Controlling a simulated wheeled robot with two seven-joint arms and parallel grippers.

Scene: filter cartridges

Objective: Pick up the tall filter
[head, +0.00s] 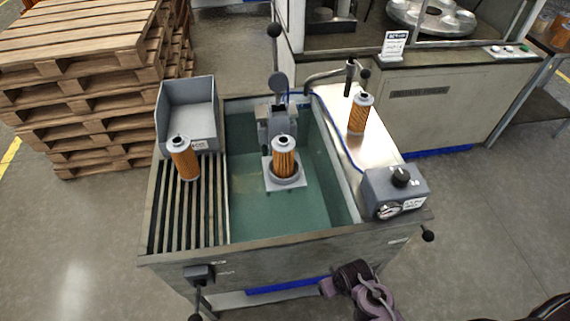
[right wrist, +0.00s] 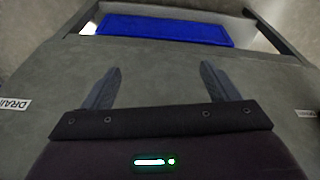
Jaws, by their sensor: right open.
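Three orange pleated filters with pale grey caps stand upright in the head view. One filter (head: 185,160) is on the slatted rack at the left of the wash tank. A second filter (head: 284,157) stands in a round grey holder in the middle of the tank, its lower end partly hidden. A third filter (head: 358,116) stands on the metal shelf at the right. I cannot tell for sure which is tallest. My right gripper (right wrist: 160,70) is open and empty, low at the tank's front, away from every filter. My left gripper is not in view.
The tank (head: 300,239) has raised rims. A grey bin (head: 188,97) stands at its back left, a gauge box (head: 395,190) at its front right. A tap and blue hose (head: 335,131) run beside the right shelf. Pallets (head: 80,80) are at the left.

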